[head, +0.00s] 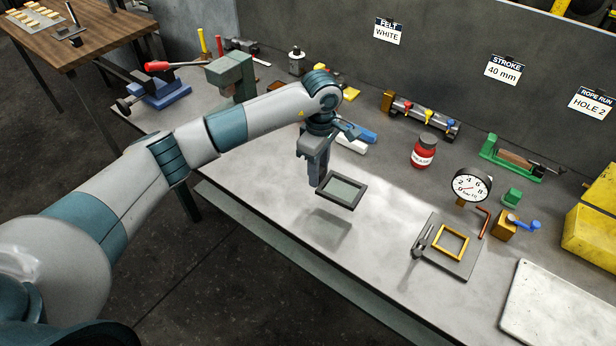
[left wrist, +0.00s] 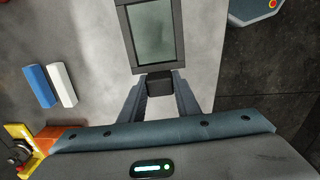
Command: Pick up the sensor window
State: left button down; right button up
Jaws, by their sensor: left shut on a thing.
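The sensor window is a dark square frame with a pale grey-green pane (head: 342,189). My left gripper (head: 320,183) is shut on the window's near-left edge and holds it above the workbench, with a shadow below on the bench top. In the left wrist view the window (left wrist: 154,30) extends beyond the fingers of the gripper (left wrist: 160,82), which close on a small dark block at its edge. The top of the window is cut off in that view. My right gripper is not in view.
The workbench (head: 380,260) is clear around the window. A dark plate (head: 462,262) with a yellow square frame (head: 451,243) lies to the right, by a round dial gauge (head: 471,187). A red jar (head: 423,152) stands behind. A white board (head: 560,310) lies at front right.

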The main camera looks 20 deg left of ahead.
aim_at(338, 193)
pick_arm(q)
jog(key=s+d+r, duration=0.1)
jog(key=s+d+r+b, duration=0.1)
jog(key=d, duration=0.1)
jog(key=d+r+b, duration=0.1)
jog(key=d, duration=0.1)
jog(key=shift+s+r, duration=0.1)
jog(key=shift+s, duration=0.3)
jog(key=shift+s+d+r+b, duration=0.35)
jog(key=shift+d+r, duration=0.2)
jog(key=shift+d, duration=0.1)
jog(key=shift+a, duration=0.1)
